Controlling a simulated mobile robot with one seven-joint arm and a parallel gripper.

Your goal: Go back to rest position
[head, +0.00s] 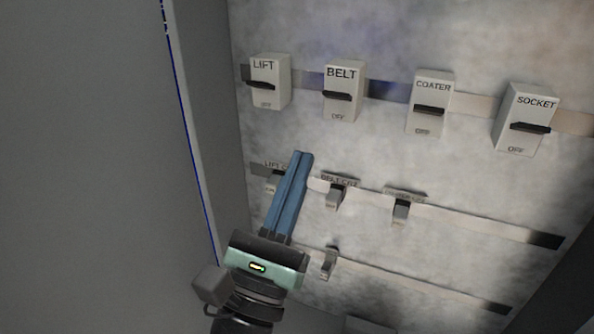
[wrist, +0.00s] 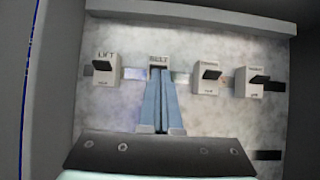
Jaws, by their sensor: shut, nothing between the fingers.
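My gripper (head: 301,157) has two long blue fingers that are shut together with nothing between them. In the head view it is in front of the panel, below the LIFT switch (head: 269,83) and the BELT switch (head: 342,92). It partly covers a smaller labelled switch (head: 272,183) in the row below. In the wrist view the fingers (wrist: 155,74) point at the BELT switch (wrist: 159,58) and overlap its lower part. I cannot tell from the wrist view whether they touch it; in the head view they appear apart from it.
The COATER switch (head: 430,104) and SOCKET switch (head: 525,119) are to the right in the top row. Smaller switches (head: 336,194), (head: 401,208) and a lower one (head: 330,262) sit below. A grey cabinet wall (head: 205,110) stands close on the left.

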